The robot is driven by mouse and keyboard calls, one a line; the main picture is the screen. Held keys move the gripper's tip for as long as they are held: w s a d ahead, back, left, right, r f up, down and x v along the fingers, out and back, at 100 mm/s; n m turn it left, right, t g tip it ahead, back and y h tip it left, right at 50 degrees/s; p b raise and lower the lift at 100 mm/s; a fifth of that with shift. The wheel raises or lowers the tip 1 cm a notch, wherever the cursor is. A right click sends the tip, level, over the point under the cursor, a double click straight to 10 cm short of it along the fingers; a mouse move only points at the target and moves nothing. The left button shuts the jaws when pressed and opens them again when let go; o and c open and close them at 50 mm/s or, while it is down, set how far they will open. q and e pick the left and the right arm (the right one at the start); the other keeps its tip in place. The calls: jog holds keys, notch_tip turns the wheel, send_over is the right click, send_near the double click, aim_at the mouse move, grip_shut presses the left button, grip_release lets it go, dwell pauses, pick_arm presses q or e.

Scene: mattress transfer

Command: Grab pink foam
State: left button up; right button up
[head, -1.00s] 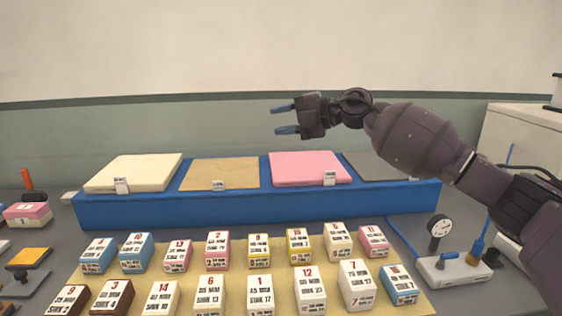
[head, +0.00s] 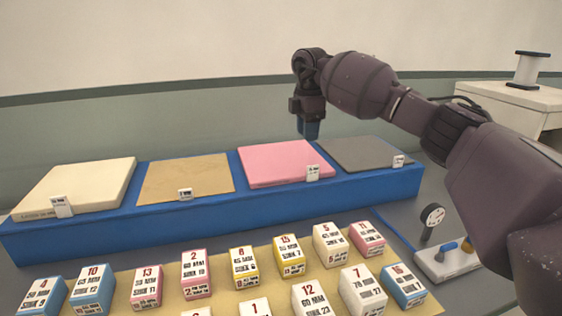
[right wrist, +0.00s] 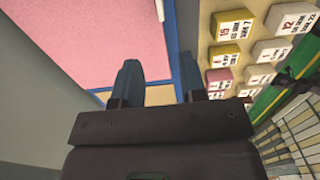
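The pink foam (head: 275,160) is a flat slab on the blue stand (head: 240,208), between the tan and the dark grey slabs. It also shows at the upper left in the right wrist view (right wrist: 85,38). My right gripper (head: 309,130) points down and appears by the pink foam's back right corner in the head view. In the right wrist view its two dark blue fingers (right wrist: 161,85) are apart with nothing held; one overlaps the pink foam's edge. The gap between fingertips and foam is hard to judge. My left gripper is not in view.
A cream slab (head: 80,185), a tan slab (head: 185,177) and a grey slab (head: 362,152) lie on the same stand. Labelled blocks (head: 238,263) stand in rows in front. A gauge (head: 432,215) stands at right, and a white cabinet (head: 500,100) behind it.

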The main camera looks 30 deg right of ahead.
aim_at(308, 167)
notch_tip(308, 167, down, 6)
jog(key=shift+w+r+b, duration=0.1)
jog(key=shift+b, duration=0.25)
jog(key=f, duration=0.5)
jog(key=shift+s+d+b, duration=0.25)
jog(key=shift+s+b, duration=0.05)
jog(key=shift+b, duration=0.1)
grip_shut()
